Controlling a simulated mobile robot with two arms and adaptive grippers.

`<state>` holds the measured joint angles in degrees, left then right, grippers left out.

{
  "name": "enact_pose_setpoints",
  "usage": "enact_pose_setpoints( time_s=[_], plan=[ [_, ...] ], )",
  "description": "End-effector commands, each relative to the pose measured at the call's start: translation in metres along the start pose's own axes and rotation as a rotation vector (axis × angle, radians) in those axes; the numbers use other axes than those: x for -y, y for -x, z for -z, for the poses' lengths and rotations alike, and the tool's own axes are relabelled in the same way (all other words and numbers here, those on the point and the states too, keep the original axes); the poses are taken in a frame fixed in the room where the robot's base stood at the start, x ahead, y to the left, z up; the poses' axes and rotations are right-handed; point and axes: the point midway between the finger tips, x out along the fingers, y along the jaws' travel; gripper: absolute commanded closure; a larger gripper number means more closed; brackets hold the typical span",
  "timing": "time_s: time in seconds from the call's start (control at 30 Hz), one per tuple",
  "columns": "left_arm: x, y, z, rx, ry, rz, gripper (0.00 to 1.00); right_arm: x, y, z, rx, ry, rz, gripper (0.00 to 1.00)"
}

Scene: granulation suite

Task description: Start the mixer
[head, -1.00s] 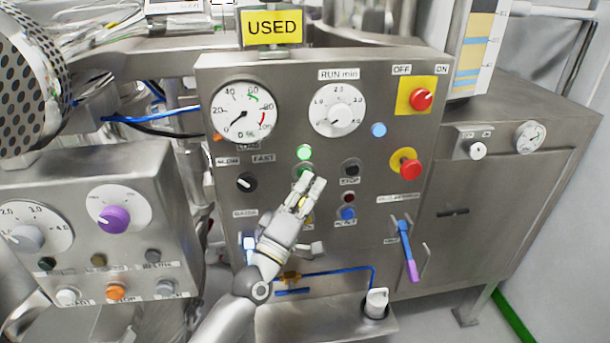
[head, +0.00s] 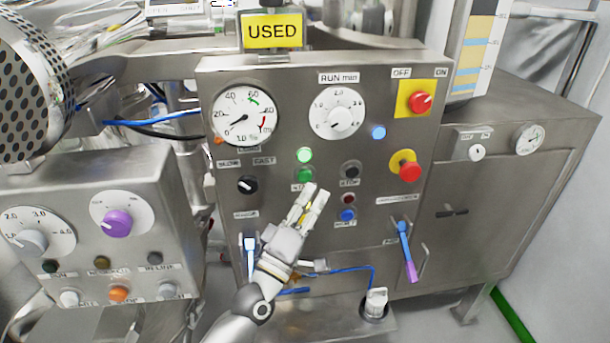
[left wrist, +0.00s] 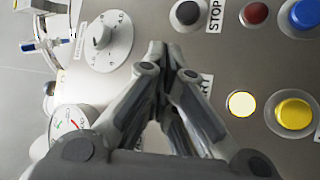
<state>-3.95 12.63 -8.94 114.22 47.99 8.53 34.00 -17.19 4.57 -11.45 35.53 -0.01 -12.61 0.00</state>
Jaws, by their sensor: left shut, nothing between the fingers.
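The mixer's steel control panel (head: 400,225) faces me. A green button (head: 305,175) with a partly legible label below sits on it, under a bright green lamp (head: 304,155). My left gripper (head: 318,190) is shut and empty, its tips just below and right of the green button, with no clear contact. In the left wrist view the shut fingertips (left wrist: 165,46) point at the panel and the green button is not visible. The black STOP button (head: 351,171) is to the right; it also shows in the wrist view (left wrist: 187,14). My right gripper is not in view.
Around the tips are a red button (head: 348,198), a blue button (head: 347,214) and a yellow button (left wrist: 293,113). A red emergency knob (head: 410,171) and red OFF/ON switch (head: 420,103) sit right. A second control box (head: 85,255) stands left.

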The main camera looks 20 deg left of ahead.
Motion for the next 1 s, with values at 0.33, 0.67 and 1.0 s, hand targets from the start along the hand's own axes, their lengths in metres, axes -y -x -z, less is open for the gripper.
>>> enact_pose_setpoints(
  time_s=[0.33, 0.67, 1.0],
  plan=[
    [-0.016, 0.021, -0.015, 0.0, 0.002, 0.0, 1.0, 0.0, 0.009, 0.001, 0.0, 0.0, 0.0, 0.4],
    [-0.017, 0.022, -0.016, 0.0, 0.001, -0.001, 1.0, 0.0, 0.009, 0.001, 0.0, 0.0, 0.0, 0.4],
    [-0.017, 0.022, -0.016, 0.0, 0.001, -0.001, 1.0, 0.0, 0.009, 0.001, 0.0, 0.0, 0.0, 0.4]
  ],
)
